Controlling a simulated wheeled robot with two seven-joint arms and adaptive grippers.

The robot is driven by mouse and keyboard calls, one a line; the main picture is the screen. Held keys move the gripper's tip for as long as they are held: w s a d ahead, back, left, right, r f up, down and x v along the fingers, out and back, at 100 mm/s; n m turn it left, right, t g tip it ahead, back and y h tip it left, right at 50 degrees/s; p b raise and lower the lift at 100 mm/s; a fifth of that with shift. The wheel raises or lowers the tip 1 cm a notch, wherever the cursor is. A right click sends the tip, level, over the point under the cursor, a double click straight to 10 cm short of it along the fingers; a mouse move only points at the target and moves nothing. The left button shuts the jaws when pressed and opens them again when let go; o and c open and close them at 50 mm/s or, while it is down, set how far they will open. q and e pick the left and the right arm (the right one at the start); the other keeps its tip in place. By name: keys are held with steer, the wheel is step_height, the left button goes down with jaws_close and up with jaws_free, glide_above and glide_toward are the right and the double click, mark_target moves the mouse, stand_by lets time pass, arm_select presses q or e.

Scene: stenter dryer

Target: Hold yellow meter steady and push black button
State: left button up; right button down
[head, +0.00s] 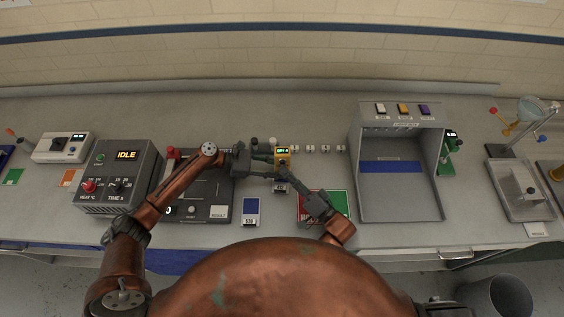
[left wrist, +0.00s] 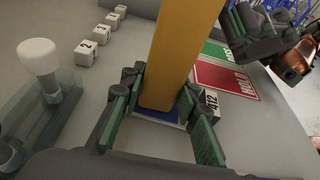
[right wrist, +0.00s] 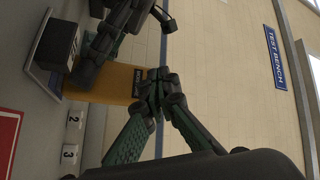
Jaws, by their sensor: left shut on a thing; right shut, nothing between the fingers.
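The yellow meter (head: 282,161) stands upright near the middle of the bench, with a lit green display at its top. My left gripper (head: 268,159) is shut on the meter's sides; the left wrist view shows its green fingers either side of the yellow body (left wrist: 182,50). My right gripper (head: 284,175) is shut and empty, close in front of the meter. In the right wrist view its closed fingertips (right wrist: 154,82) are beside the meter's face (right wrist: 108,82), near a small dark label or button (right wrist: 138,82). I cannot tell whether they touch it.
Numbered white blocks (head: 325,148) stand right of the meter. A red and green sorting mat (head: 339,202) lies under my right arm. A grey IDLE machine (head: 118,168) is left, and a grey open bay (head: 400,205) right.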

steer(key=s, duration=0.6)
stand_by(0.3)
arm_select(q)
steer(key=o, duration=0.9)
steer(key=shift+o, duration=0.2)
steer(key=shift+a, duration=0.1)
